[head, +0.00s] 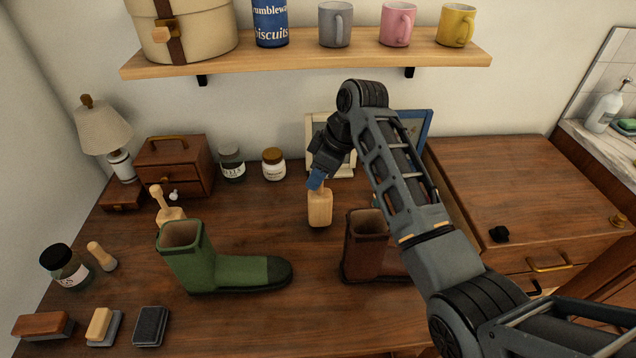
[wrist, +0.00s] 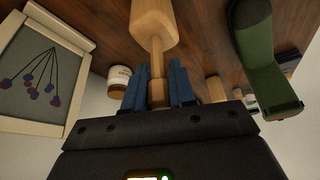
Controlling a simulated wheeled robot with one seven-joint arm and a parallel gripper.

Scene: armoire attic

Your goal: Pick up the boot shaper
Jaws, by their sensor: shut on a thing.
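A pale wooden boot shaper (head: 320,207) with a block-like body and a thin handle hangs below my gripper (head: 316,180). My gripper's blue fingers are shut on its handle. In the wrist view the shaper (wrist: 155,28) runs up from between the fingers (wrist: 158,88), its body away from the gripper. I cannot tell whether its lower end touches the tabletop. A similar wooden piece with a handle (head: 168,212) stands behind the green boot (head: 200,268), which partly hides it. A brown boot (head: 365,245) stands right of the held shaper, partly hidden by my arm.
Jars (head: 274,164), a small drawer box (head: 172,168) and picture frames (head: 345,168) stand along the wall. Brushes (head: 150,326) lie at the front left. A shelf (head: 300,53) with mugs hangs above. Tabletop between the boots is clear.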

